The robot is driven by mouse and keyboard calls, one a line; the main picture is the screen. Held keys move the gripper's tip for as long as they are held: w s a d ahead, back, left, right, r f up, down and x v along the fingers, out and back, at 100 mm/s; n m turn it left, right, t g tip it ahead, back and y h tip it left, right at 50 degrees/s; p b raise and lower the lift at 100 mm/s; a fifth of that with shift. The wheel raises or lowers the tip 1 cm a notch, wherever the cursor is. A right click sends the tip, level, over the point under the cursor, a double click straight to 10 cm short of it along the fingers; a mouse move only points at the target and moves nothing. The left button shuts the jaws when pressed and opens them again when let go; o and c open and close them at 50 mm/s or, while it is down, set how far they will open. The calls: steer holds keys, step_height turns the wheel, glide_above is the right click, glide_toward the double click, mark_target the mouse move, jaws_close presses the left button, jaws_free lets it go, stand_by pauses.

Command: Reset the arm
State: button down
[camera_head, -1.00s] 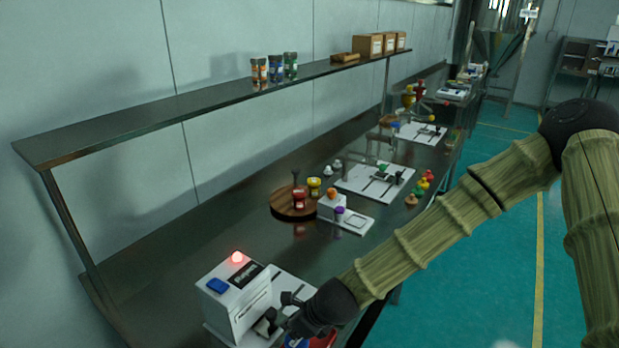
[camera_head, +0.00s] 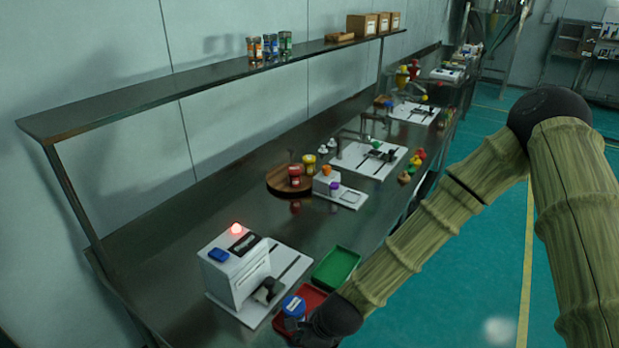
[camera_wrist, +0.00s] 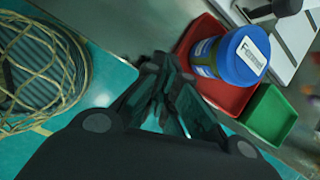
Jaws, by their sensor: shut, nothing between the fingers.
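My gripper (camera_head: 308,330) is at the front edge of the metal table, low in the head view, beside the red tray (camera_head: 313,297). In the wrist view its fingers (camera_wrist: 165,75) are together and empty. A jar with a blue lid and white label (camera_head: 293,307) stands in the red tray; it also shows in the wrist view (camera_wrist: 243,54), right of the fingers and apart from them. The white sieve machine (camera_head: 233,272) with a red lamp (camera_head: 236,229) and blue button (camera_head: 218,255) stands left of the tray.
A green tray (camera_head: 336,268) lies behind the red one. Farther back are a round wooden board (camera_head: 280,182) and white devices (camera_head: 376,158). A shelf (camera_head: 150,95) holding jars (camera_head: 270,46) and boxes (camera_head: 375,24) runs above the table. Open floor (camera_head: 470,260) is to the right.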

steer(key=s+d+f+n+g+h, duration=0.1)
steer(key=s+d+f+n+h, duration=0.1)
steer(key=s+d+f+n, duration=0.5)
steer(key=s+d+f+n+g+h, duration=0.1)
steer(key=s+d+f+n+h, duration=0.1)
steer(key=s+d+f+n, duration=0.5)
steer(key=s+d+n, duration=0.6)
steer(key=s+d, duration=0.3)
steer(key=d, duration=0.1)
steer(key=shift+f+g, duration=0.35)
steer(key=shift+g, duration=0.05)
